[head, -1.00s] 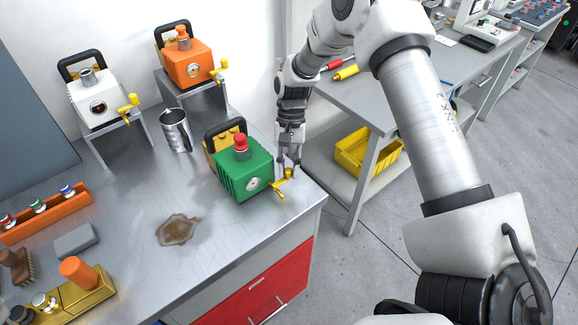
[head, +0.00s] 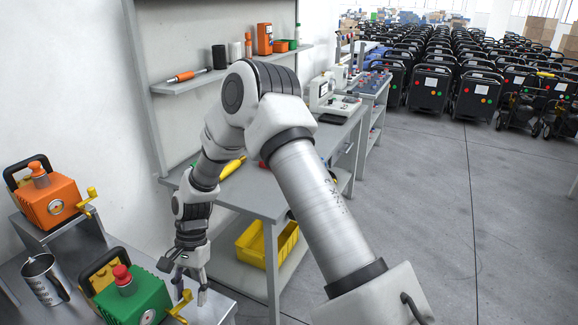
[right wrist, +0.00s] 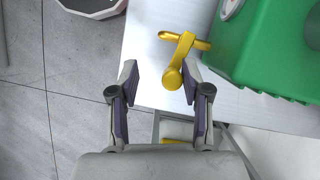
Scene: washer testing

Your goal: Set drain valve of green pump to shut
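The green pump (head: 136,299) with a red cap stands near the bench's right end, partly cut off by the bottom edge in the head view. Its yellow drain valve handle (head: 179,307) sticks out at the right. In the right wrist view, the green pump (right wrist: 265,50) fills the upper right, and the yellow valve handle (right wrist: 181,62) lies close beside the right-hand finger. My right gripper (head: 189,284) is at the valve, fingers pointing down. My left gripper is not in view.
An orange pump (head: 56,202) sits on a raised stand at the left. A metal mug (head: 44,280) stands left of the green pump. A grey side table with a yellow bin (head: 262,246) below is on the right.

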